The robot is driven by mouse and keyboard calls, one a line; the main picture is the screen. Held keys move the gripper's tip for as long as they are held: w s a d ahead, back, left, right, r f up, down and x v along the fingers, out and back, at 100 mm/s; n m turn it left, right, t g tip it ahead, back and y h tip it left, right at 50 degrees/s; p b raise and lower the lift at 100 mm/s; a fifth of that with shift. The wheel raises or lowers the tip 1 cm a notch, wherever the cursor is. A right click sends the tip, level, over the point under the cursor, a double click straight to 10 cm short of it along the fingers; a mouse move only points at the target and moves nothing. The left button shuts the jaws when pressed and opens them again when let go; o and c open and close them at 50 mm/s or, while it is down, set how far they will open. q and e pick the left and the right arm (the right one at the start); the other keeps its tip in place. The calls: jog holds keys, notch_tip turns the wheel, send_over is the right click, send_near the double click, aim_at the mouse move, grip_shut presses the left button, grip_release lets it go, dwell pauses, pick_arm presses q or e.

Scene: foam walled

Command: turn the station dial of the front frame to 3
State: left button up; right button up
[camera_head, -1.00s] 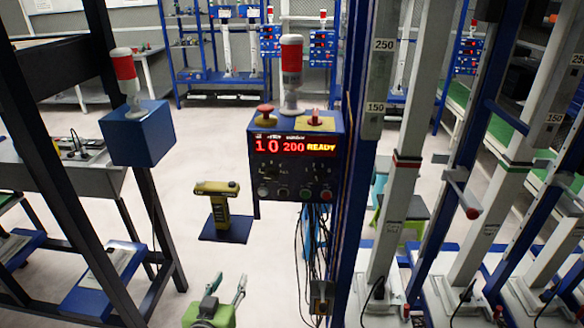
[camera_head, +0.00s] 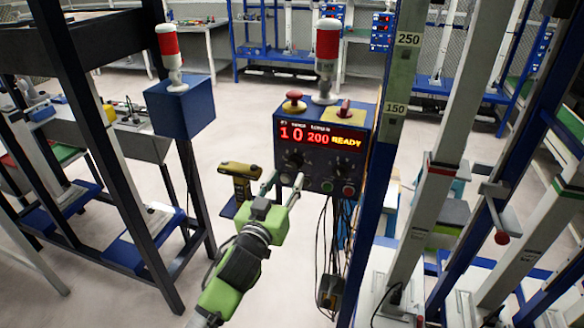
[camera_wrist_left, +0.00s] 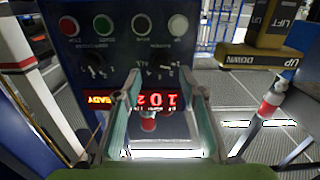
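The blue control box (camera_head: 352,195) of the front frame has a red display (camera_head: 320,135) reading 10 200 READY. Below the display are two black dials, a left one (camera_head: 294,160) and a right one (camera_head: 327,166), with buttons beneath. Their labels are too small to read in the head view. My left gripper (camera_head: 284,186) is open and empty, low in front of the box's left side. In the left wrist view the box appears upside down. There one dial (camera_wrist_left: 160,75) lies between the spread fingers, and the other dial (camera_wrist_left: 93,65) is outside them. My right gripper is not in view.
A red button (camera_head: 294,100) and a red-white lamp (camera_head: 327,45) sit on the box. A yellow-topped lift pedestal (camera_head: 238,170) stands close left of my gripper. A blue post (camera_head: 375,230) rises right of the box. Cables hang below it.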

aim_at(292, 168)
pick_arm(q)
jog(key=shift+x, duration=2.7)
grip_shut()
